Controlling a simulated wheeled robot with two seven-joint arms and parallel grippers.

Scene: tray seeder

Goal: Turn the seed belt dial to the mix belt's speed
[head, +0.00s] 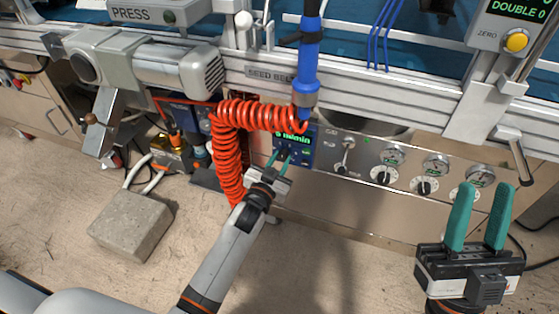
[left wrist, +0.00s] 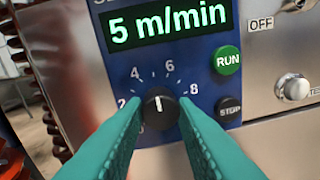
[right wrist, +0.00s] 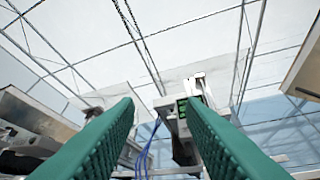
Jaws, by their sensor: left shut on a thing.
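The seed belt panel (head: 309,147) is a blue control box whose green readout (left wrist: 167,22) shows 5 m/min in the left wrist view. Below it is the black dial (left wrist: 160,103), its white mark pointing up between 4 and 6 on the scale. My left gripper (head: 284,160) reaches the panel from below, its teal fingers shut on the dial's sides. My right gripper (head: 479,188) stands upright at the lower right of the head view, open and empty, away from the panel. I cannot make out a mix belt speed readout.
A coiled orange hose (head: 228,150) hangs close left of the panel. A green RUN button (left wrist: 228,60) and black STOP button (left wrist: 229,110) sit beside the dial. A steel panel (head: 345,189) with several knobs and gauges lies to the right. A grey block (head: 132,224) stands on the floor.

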